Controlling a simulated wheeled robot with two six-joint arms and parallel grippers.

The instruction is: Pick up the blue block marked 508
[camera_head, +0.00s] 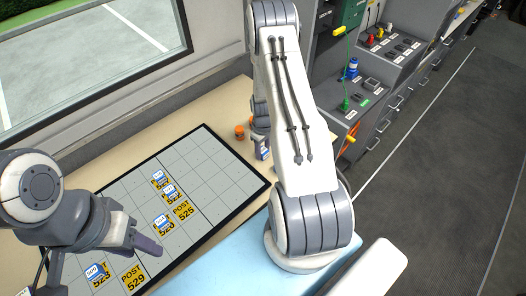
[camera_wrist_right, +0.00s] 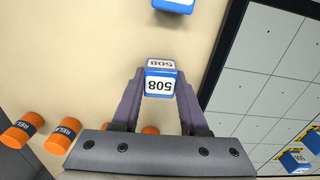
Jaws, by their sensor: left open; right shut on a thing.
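The blue block marked 508 (camera_wrist_right: 160,82) has white labels and sits between the two dark fingers of my right gripper (camera_wrist_right: 160,92) in the right wrist view. The gripper is shut on it, with the labels facing the camera. In the head view my right gripper (camera_head: 260,132) is largely hidden behind my right arm; a small blue and white block shows just below it, and I cannot tell which block that is. My left gripper (camera_head: 146,246) is open and empty, above the lower left of the gridded board.
The gridded board (camera_head: 205,215) carries yellow POST cards, several with small blue blocks. Orange cylinders (camera_wrist_right: 62,136) lie or stand near my right gripper. Another blue block (camera_wrist_right: 174,4) is at the top edge of the wrist view. A grey equipment console (camera_head: 350,92) stands at the right.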

